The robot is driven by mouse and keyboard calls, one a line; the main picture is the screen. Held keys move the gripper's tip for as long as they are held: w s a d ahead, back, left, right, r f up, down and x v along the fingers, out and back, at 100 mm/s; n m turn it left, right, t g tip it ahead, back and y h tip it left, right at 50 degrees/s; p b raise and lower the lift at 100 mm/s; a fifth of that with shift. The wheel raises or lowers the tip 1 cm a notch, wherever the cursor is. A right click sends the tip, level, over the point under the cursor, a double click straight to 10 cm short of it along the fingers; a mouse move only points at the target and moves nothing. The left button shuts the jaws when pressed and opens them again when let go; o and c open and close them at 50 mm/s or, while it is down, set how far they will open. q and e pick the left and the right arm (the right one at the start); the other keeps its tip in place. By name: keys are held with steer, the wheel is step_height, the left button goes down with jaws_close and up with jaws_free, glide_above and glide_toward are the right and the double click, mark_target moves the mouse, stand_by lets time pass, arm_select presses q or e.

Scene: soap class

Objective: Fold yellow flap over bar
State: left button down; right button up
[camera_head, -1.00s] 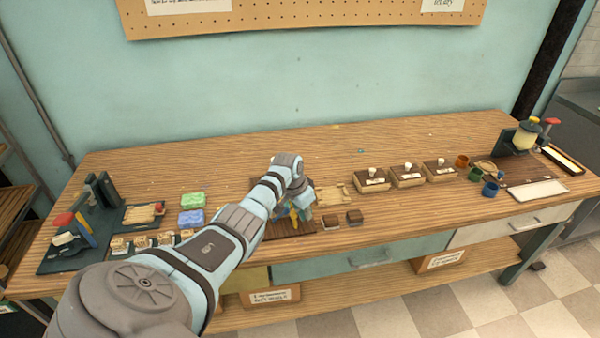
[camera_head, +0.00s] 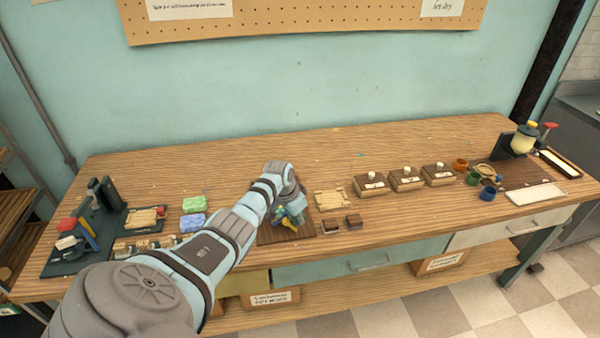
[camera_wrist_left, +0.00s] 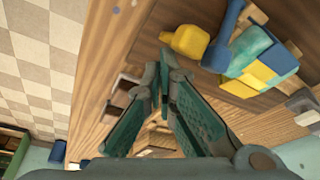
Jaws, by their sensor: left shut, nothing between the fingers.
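In the left wrist view a bar-like block in teal and blue (camera_wrist_left: 257,52) lies on a dark brown board (camera_wrist_left: 160,18), with yellow patches (camera_wrist_left: 258,74) on and beside it. I cannot tell which patch is the flap or whether it lies over the bar. A rounded yellow piece (camera_wrist_left: 187,41) and a blue handle-like piece (camera_wrist_left: 228,35) lie beside the block. My left gripper (camera_wrist_left: 164,75) is shut and empty, its tips below and left of these pieces in that view. In the head view the gripper partly hides the colourful cluster (camera_head: 289,218) on the board (camera_head: 284,237).
Two small dark blocks (camera_head: 330,226) and a pale wooden tray (camera_head: 331,199) stand right of the board. Green (camera_head: 194,204) and blue (camera_head: 192,222) soap blocks lie to its left. Several lidded boxes (camera_head: 407,180) stand farther right. The back of the table is clear.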

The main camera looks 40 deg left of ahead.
arm_select(q)
step_height(320, 180, up, 7)
steer(key=p, duration=0.4)
steer(key=shift+w+d, duration=0.25)
steer(key=shift+w, duration=0.05)
stand_by(0.3)
